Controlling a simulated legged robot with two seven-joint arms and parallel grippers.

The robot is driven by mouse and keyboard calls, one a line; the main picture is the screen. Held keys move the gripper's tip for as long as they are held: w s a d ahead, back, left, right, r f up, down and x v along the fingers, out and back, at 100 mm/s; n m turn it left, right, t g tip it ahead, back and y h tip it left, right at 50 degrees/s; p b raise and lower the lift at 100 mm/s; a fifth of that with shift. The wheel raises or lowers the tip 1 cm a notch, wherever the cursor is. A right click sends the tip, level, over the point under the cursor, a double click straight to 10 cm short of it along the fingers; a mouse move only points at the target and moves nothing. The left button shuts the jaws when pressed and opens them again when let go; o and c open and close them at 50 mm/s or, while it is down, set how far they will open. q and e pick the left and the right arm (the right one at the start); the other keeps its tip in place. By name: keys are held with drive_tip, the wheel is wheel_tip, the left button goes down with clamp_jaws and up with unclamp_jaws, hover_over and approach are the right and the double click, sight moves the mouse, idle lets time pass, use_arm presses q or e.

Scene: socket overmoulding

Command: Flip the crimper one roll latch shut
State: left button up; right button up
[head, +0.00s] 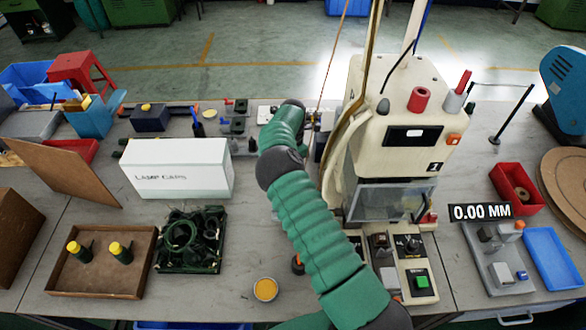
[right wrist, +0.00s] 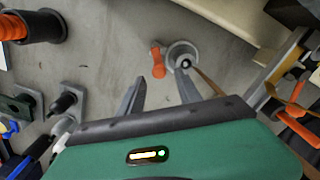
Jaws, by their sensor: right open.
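Crimper one (head: 405,125) is the cream machine marked 1, right of centre in the head view. In the right wrist view, a small orange lever (right wrist: 158,63) stands beside a round grey fitting (right wrist: 182,50) with a dark centre; it may be the roll latch, but I cannot be sure. A thin brown strand runs from the fitting. My right gripper (right wrist: 160,80) is open and empty, its fingertips just short of the lever and fitting. My green arm (head: 310,230) hides this gripper in the head view. My left gripper is not in view.
A white lamp caps box (head: 178,168) stands left of my arm. A brown tray (head: 100,285) with yellow-topped parts is at front left. A control box (head: 412,265) with a green button is before the crimper. At the wrist view's right are orange-handled parts (right wrist: 295,130).

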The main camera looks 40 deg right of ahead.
drive_tip(key=shift+d+f, duration=0.1)
drive_tip(key=shift+f, duration=0.4)
drive_tip(key=shift+d+f, duration=0.15)
drive_tip(key=shift+f, duration=0.1)
drive_tip(key=shift+d+f, duration=0.25)
drive_tip(key=shift+d, duration=0.25)
drive_tip(key=shift+c, duration=0.4)
drive_tip(key=shift+a, duration=0.1)
drive_tip(key=shift+c, duration=1.3)
drive_tip(key=shift+a+r, duration=0.2)
drive_tip(key=shift+a, duration=0.15)
clamp_jaws()
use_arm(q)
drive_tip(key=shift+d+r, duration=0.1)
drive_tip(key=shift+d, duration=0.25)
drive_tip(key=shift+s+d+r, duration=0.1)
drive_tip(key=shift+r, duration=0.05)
use_arm(e)
drive_tip(key=shift+d, duration=0.1)
